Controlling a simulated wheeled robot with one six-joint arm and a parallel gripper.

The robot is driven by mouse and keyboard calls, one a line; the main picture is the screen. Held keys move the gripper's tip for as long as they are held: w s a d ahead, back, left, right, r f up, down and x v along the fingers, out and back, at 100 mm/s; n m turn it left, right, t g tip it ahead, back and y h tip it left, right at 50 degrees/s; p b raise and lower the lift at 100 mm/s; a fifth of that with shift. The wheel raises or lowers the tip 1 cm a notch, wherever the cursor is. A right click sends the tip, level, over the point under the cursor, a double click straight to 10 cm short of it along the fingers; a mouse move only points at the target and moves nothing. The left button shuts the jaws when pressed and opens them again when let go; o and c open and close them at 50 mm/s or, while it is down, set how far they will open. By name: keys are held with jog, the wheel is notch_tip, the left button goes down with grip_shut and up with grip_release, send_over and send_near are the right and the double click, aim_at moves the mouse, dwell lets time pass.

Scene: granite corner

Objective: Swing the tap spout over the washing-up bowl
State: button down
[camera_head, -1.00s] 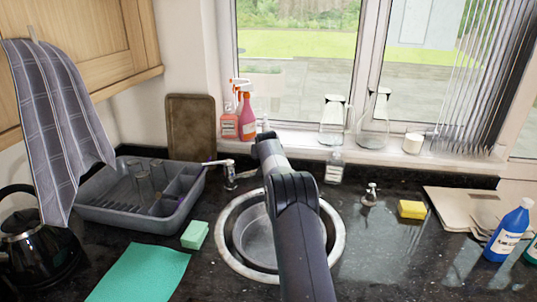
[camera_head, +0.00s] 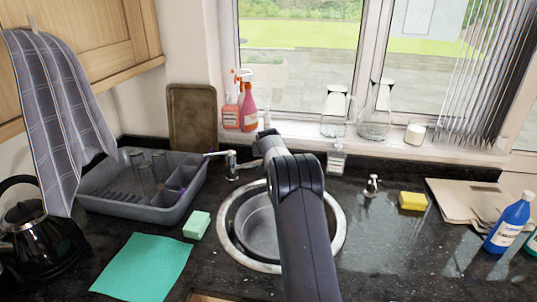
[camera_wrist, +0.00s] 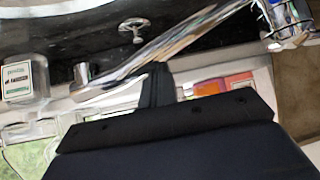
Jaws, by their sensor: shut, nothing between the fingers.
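The chrome tap (camera_head: 232,166) stands behind the round sink, left of my arm in the head view. Its spout (camera_head: 250,163) points right along the back of the sink, and its far end is hidden by my arm. In the wrist view the spout (camera_wrist: 185,47) runs diagonally from the tap body (camera_wrist: 285,22) to its outlet at left. The grey washing-up bowl (camera_head: 254,232) is in the sink, partly covered by my arm. My gripper (camera_wrist: 158,72) is shut and empty, its fingertips close beside the spout; contact cannot be told. The head view hides the gripper.
A grey dish rack (camera_head: 105,208), green sponge (camera_head: 196,225) and green cloth (camera_head: 140,268) lie left of the sink. Spray bottles (camera_head: 247,108) and glass jugs (camera_head: 334,112) stand on the sill. A soap bottle (camera_head: 336,160) stands behind the sink. The counter right of the sink has free room.

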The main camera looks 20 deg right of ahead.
jog(key=s+a+m+g+h+b, duration=0.3)
jog(key=s+a+m+b, duration=0.3)
jog(key=b, duration=0.5)
jog(key=shift+a+h+b, duration=0.4)
jog(key=shift+a, duration=0.55)
jog(key=b+v, duration=0.1)
jog(key=v, duration=0.9)
jog(key=shift+a+r, duration=0.25)
jog(key=shift+r, duration=0.05)
jog(key=p+x, duration=0.1)
jog(key=x, duration=1)
jog(key=shift+d, duration=0.3)
